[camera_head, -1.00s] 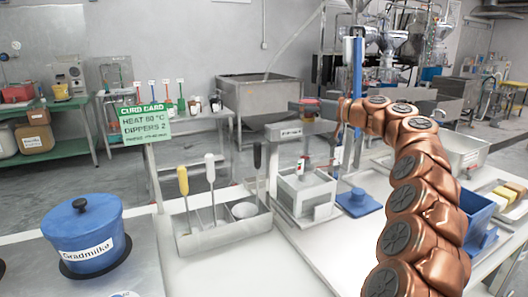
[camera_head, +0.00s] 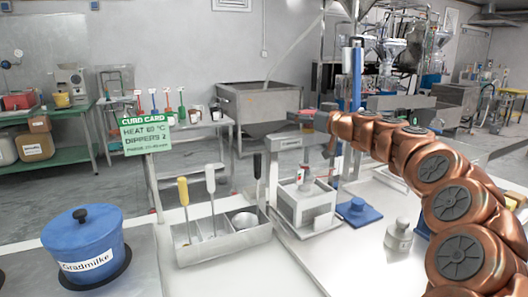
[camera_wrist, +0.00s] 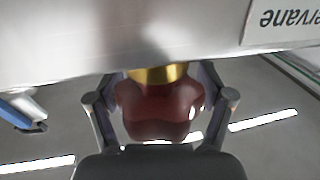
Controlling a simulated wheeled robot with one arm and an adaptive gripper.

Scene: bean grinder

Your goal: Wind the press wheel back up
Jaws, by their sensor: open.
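The press (camera_head: 291,143) stands right of centre in the head view, with a labelled cross beam over a white box-shaped mould (camera_head: 305,203). In the wrist view, a dark red lobed wheel (camera_wrist: 158,108) with a brass collar (camera_wrist: 157,73) sits against the pale beam (camera_wrist: 130,35). My gripper (camera_wrist: 160,88) is open, with one finger on each side of the wheel. I cannot tell whether the fingers touch it. In the head view my copper arm reaches in from the right to the press top; the wheel and fingers are not clearly visible there.
A grey weight (camera_head: 400,236) sits on the counter. A utensil tray (camera_head: 222,243) and blue pot (camera_head: 84,246) are on the left. The front counter is clear.

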